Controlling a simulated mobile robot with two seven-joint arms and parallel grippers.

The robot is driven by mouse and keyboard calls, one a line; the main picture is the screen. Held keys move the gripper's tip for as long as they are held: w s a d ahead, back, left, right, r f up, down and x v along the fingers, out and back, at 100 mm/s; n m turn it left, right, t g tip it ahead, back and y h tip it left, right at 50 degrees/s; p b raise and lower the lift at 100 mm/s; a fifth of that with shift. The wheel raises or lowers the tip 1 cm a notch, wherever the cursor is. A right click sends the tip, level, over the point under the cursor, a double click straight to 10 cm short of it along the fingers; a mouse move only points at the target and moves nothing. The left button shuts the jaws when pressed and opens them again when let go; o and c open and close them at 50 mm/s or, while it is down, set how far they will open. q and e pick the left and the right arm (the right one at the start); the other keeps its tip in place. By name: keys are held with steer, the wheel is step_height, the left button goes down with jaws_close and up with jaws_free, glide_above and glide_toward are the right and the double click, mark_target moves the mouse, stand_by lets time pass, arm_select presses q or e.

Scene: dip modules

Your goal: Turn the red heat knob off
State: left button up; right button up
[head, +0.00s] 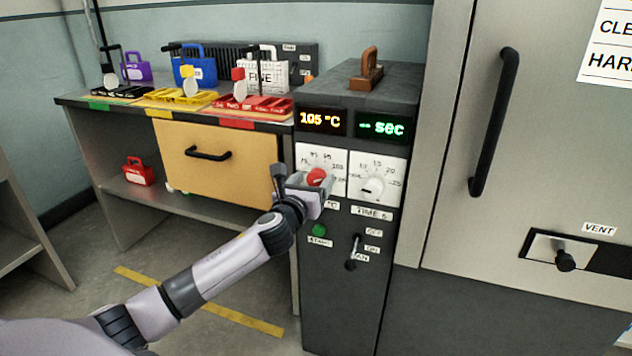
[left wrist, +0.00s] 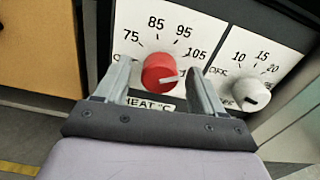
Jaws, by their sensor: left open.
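The red heat knob (head: 317,177) sits on a white dial plate on the dark cabinet. My left gripper (head: 305,185) is at the knob. In the left wrist view its open fingers (left wrist: 163,85) stand one on each side of the knob; I cannot tell whether they touch it. The orange display (head: 321,121) reads 105 °C. My right gripper is not in view.
A white timer knob (head: 373,187) is close to the right of the heat knob, under a green "-- sec" display (head: 382,126). Below are a green start button (head: 319,230) and a black lever (head: 354,252). A workbench with a drawer (head: 215,160) stands to the left.

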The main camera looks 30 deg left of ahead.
arm_select(q)
steer(key=shift+x, duration=0.9)
steer(key=c, duration=1)
steer(key=shift+w+r, duration=0.1)
steer(key=shift+c, duration=0.2)
